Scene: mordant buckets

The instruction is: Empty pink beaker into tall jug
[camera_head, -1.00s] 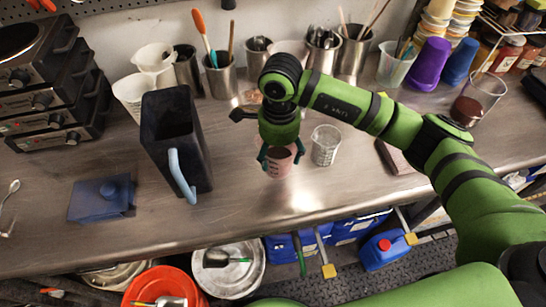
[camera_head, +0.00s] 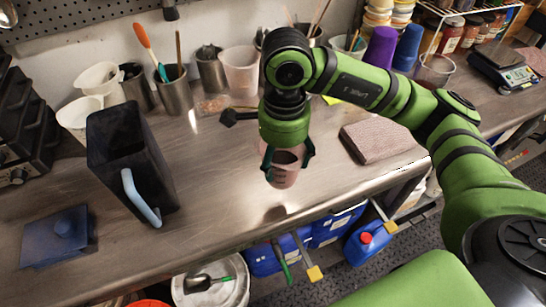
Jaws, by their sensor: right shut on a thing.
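The pink beaker (camera_head: 284,175) is held upright in my right gripper (camera_head: 285,160), with the fingers closed on its sides. It appears to hang a little above the steel bench, near the front edge. The tall jug (camera_head: 128,155) is dark and square-sided, with a pale blue handle facing the bench front. It stands upright on the bench to the left of the gripper, clearly apart from the beaker. The beaker's contents cannot be made out. My left gripper is not in view.
A blue lidded block (camera_head: 58,237) lies left of the jug. White cups (camera_head: 80,115) and steel utensil pots (camera_head: 174,92) stand behind it. A brown folded cloth (camera_head: 384,141) lies to the right. The bench between jug and beaker is clear.

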